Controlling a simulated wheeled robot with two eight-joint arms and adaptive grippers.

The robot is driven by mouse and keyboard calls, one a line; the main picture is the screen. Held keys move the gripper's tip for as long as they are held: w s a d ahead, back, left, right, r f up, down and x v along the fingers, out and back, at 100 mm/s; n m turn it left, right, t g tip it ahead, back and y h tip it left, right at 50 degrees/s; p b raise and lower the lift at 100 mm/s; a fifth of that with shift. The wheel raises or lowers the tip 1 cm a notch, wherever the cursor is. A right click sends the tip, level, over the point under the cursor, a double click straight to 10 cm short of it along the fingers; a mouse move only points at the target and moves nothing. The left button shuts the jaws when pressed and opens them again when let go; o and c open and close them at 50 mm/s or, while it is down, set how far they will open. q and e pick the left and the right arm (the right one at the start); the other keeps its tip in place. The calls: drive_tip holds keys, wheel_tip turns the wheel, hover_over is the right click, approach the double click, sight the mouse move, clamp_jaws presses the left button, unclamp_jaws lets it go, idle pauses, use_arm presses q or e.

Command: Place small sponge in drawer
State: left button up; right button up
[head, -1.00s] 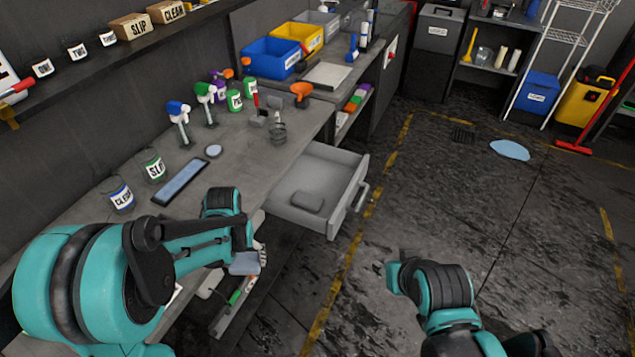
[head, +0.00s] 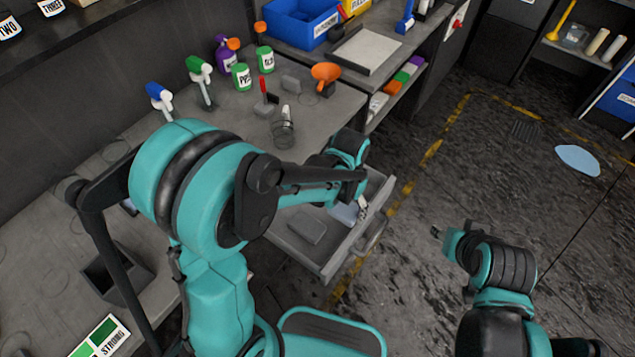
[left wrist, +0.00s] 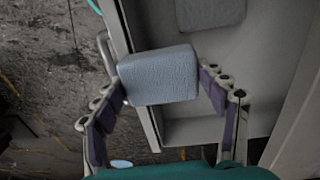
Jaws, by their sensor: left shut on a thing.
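The small sponge (head: 344,213), a light blue-grey block, is held by my left gripper (head: 357,207). The left wrist view shows the sponge (left wrist: 158,76) between the two fingers. It is above the open grey drawer (head: 303,258), near the handle-side wall. A dark grey block (head: 306,226) lies inside the drawer, apart from the held sponge; part of it shows in the left wrist view (left wrist: 210,12). I cannot tell the height of the sponge above the drawer floor. My right gripper (head: 437,232) is over the floor, right of the drawer; its fingers are too small to read.
The workbench (head: 235,122) above the drawer holds several spray bottles, a wire cup (head: 283,133) and an orange funnel (head: 326,75). My left arm covers part of the bench and drawer. The drawer floor (left wrist: 240,75) has bare room beside the dark block.

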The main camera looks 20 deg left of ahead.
use_arm(q)
drive_tip(key=shift+w+a+f, duration=0.2)
drive_tip(key=shift+w, duration=0.05)
drive_tip(key=b, duration=0.4)
hover_over(316, 206)
wheel_tip(316, 206, down, 6)
drive_tip(key=shift+f, duration=0.4)
wheel_tip(316, 206, down, 4)
drive_tip(key=shift+r+b, duration=0.1)
drive_tip(key=shift+b, duration=0.9)
drive_tip(key=shift+r, duration=0.1)
